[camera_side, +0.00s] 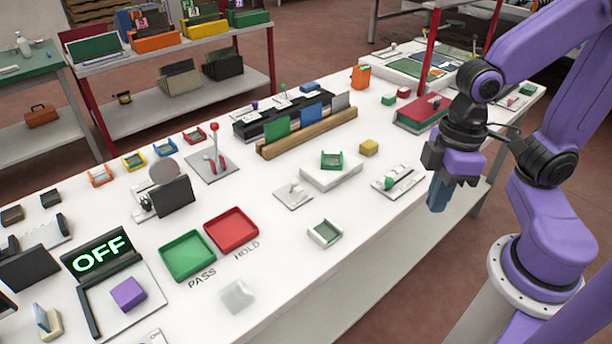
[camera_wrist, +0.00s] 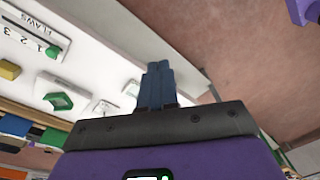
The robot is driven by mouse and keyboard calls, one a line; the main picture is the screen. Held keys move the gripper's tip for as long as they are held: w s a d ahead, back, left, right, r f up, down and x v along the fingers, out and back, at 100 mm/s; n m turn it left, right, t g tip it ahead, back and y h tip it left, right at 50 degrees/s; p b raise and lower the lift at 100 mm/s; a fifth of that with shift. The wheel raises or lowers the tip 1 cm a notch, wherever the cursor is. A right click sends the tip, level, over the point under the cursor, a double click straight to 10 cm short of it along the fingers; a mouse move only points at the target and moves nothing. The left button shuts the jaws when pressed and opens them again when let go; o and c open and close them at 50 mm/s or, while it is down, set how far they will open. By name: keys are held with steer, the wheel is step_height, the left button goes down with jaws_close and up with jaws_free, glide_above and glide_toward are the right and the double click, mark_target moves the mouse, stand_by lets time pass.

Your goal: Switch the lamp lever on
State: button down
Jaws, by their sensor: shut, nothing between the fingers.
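A lever with a red knob (camera_side: 215,148) stands roughly upright on a grey plate toward the back left of the bench. A smaller pale lever on a plate (camera_side: 293,194) is near the middle; its plate shows faintly in the wrist view (camera_wrist: 105,107). No label marks either as the lamp lever. A black sign (camera_side: 100,257) at the front left reads OFF in green. My gripper (camera_side: 437,196) has blue fingers pointing down, at the bench's front edge on the right, far from both levers. In the wrist view its fingers (camera_wrist: 157,86) are shut and empty.
A FLAWS slider plate (camera_side: 397,181) lies just left of my gripper. A white block (camera_side: 330,175) bears a green tray. Red (camera_side: 231,229) and green (camera_side: 187,255) trays lie left of centre. A wooden rack (camera_side: 307,133) stands behind. White bench is free between them.

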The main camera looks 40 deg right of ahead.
mark_target(293, 187)
steer(key=w+a+f+m+y, duration=0.2)
steer(key=w+m, duration=0.6)
steer(key=w, duration=0.5)
steer(key=w+d+f+m+t, duration=0.1)
steer(key=w+d+m, duration=0.2)
steer(key=w, duration=0.3)
steer(key=w+d+f+m+t, duration=0.1)
steer(key=w+d+m+t, duration=0.1)
steer(key=w+m, duration=0.3)
steer(key=shift+w+d+y, duration=0.3)
steer(key=shift+w+d, duration=0.25)
steer(key=shift+f, duration=0.2)
steer(key=x, duration=0.9)
steer(key=shift+a+f, duration=0.1)
steer(key=shift+f, duration=0.05)
steer(key=shift+w+a+f, duration=0.2)
steer(key=shift+w+a, duration=0.35)
steer(key=shift+a, duration=0.1)
steer(key=shift+w+a+r, duration=0.1)
steer(key=shift+w+a, duration=0.65)
steer(key=shift+a, duration=0.3)
